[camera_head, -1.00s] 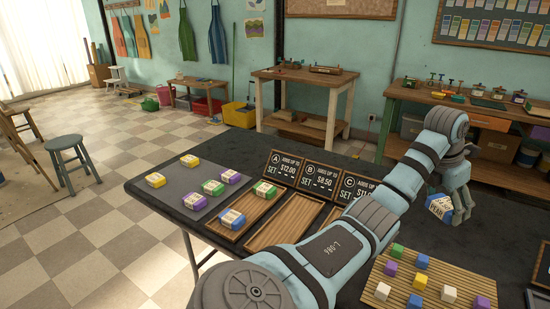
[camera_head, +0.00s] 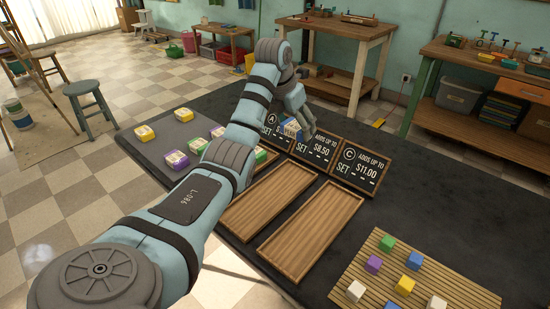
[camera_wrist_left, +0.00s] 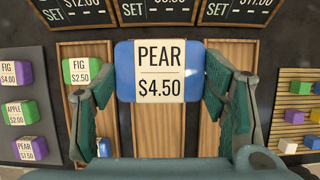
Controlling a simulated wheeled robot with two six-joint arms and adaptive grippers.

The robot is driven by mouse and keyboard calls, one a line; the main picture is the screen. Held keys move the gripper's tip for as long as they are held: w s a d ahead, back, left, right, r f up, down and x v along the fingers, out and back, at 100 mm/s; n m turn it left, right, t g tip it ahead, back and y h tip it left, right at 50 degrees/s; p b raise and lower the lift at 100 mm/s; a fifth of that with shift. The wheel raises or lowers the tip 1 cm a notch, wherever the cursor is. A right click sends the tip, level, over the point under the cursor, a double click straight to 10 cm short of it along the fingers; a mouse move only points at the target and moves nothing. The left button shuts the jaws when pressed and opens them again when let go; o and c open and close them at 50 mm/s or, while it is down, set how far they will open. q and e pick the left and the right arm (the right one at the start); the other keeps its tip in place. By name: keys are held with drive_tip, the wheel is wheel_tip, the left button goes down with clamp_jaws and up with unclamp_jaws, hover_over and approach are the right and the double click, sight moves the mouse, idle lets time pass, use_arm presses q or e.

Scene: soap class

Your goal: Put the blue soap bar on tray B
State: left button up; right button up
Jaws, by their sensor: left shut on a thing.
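The blue soap bar (camera_wrist_left: 158,72), labelled PEAR $4.50, is held between the fingers of my left gripper (camera_wrist_left: 172,98) in the wrist view. In the head view the left gripper (camera_head: 298,112) holds the bar (camera_head: 290,128) in the air near signs A and B. Tray B (camera_head: 268,202) is the empty wooden tray left of tray C in the head view. In the wrist view tray B (camera_wrist_left: 163,138) shows beneath and beyond the held bar, which hides part of it. My right gripper is out of view.
Tray A holds a green FIG bar (camera_wrist_left: 82,71); my arm hides most of this tray in the head view. Tray C (camera_head: 312,230) is empty. Sign B (camera_head: 316,147) stands behind tray B. A slatted mat (camera_head: 385,283) with several small cubes lies at the front right.

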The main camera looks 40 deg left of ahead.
use_arm(q)
drive_tip(key=b, duration=0.2)
hover_over(292, 177)
drive_tip(key=s, duration=0.2)
wheel_tip(292, 177, down, 8)
drive_tip(key=f+b, duration=0.1)
drive_tip(key=f, duration=0.3)
drive_tip(key=f+b, duration=0.1)
drive_tip(key=f, duration=0.3)
drive_tip(key=shift+w+f, duration=0.2)
drive_tip(key=shift+f, duration=0.1)
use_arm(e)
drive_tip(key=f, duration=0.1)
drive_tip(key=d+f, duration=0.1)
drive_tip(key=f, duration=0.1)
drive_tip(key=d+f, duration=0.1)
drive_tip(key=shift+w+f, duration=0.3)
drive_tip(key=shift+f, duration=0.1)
use_arm(q)
drive_tip(key=o, duration=1.3)
drive_tip(key=shift+o, duration=0.2)
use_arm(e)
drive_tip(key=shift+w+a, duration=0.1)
